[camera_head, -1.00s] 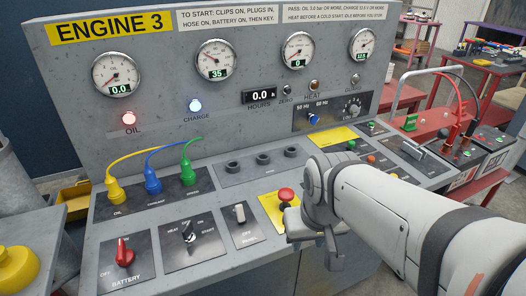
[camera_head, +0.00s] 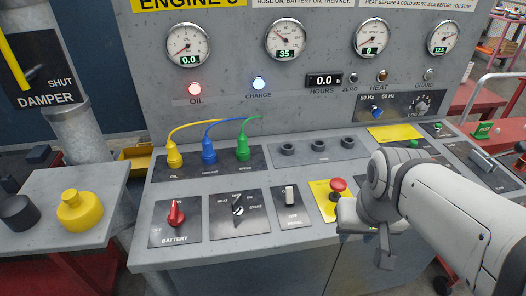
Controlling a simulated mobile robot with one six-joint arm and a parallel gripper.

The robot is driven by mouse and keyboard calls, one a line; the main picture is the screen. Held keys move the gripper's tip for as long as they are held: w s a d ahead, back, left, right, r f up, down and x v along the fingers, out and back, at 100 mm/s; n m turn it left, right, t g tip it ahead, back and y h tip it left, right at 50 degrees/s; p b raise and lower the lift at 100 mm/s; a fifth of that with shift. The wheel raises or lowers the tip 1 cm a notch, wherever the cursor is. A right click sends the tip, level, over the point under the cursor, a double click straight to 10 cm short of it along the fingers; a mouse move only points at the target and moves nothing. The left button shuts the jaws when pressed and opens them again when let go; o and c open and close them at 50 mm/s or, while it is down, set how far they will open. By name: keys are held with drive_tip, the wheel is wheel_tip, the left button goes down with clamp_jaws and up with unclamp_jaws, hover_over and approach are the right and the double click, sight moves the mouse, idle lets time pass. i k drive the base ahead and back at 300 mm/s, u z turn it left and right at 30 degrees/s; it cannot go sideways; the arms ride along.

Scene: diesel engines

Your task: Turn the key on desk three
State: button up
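The grey desk (camera_head: 270,262) under the Engine 3 sign (camera_head: 190,3) fills the middle of the head view. The key switch (camera_head: 238,210) sits on a dark plate on its sloped front, between the red battery switch (camera_head: 176,214) and a small white rocker switch (camera_head: 290,196). My gripper (camera_head: 372,240) hangs at the desk's front edge, right of the key switch and close to the red mushroom button (camera_head: 338,186). It is apart from the key. Its fingers point away from a clear view, so I cannot tell whether they are open.
Yellow, blue and green plugs (camera_head: 209,153) with hoses stand behind the switches. The oil lamp (camera_head: 195,88) glows red and the charge lamp (camera_head: 259,84) blue-white. Space above the key plate is clear.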

sight(238, 209)
drive_tip(key=z, duration=0.1)
drive_tip(key=k, duration=0.55)
drive_tip(key=u, duration=1.75)
drive_tip(key=i, duration=0.5)
drive_tip(key=z, duration=1.7)
